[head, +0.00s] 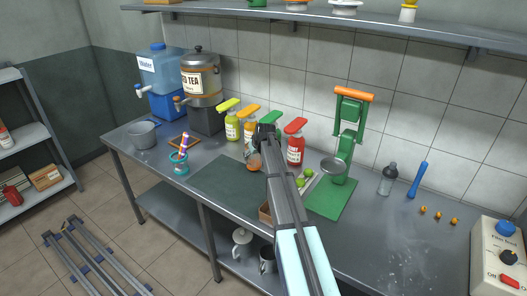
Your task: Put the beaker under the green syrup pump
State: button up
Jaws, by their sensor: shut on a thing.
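Several syrup pump bottles stand in a row at the back of the counter. The leftmost, with a lime-green top, is a yellow-green pump bottle (232,128). Right of it are an orange-topped pump (249,127), a green-topped pump (271,117) whose bottle is mostly hidden by my arm, and a red pump bottle (296,148). My gripper (257,146) is in front of the orange and green tops, seen from behind. It is shut on a small clear thing, apparently the beaker (248,151), mostly hidden. I cannot tell its exact height above the counter.
A dark green mat (228,187) lies in front of the pumps. A green press (347,138) stands right on a green board (331,199). A cup with pens (180,163), a pot (142,134) and tea dispenser (201,80) are left; a shaker bottle (387,179) is right.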

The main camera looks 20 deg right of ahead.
jog(key=shift+w+d, duration=0.55)
jog(key=shift+d, duration=0.2)
jog(key=w+d, duration=0.1)
jog(key=d, duration=0.2)
jog(key=w+d, duration=0.1)
jog(key=shift+w+d, duration=0.15)
jog(key=shift+w, duration=0.2)
jog(key=shift+s+f, duration=0.15)
jog(key=shift+f, duration=0.6)
jog(key=shift+f, duration=0.1)
jog(key=o, duration=1.4)
jog(key=shift+o, duration=0.2)
jog(key=b+v, duration=0.2)
jog(key=v, duration=0.5)
jog(key=shift+r, duration=0.3)
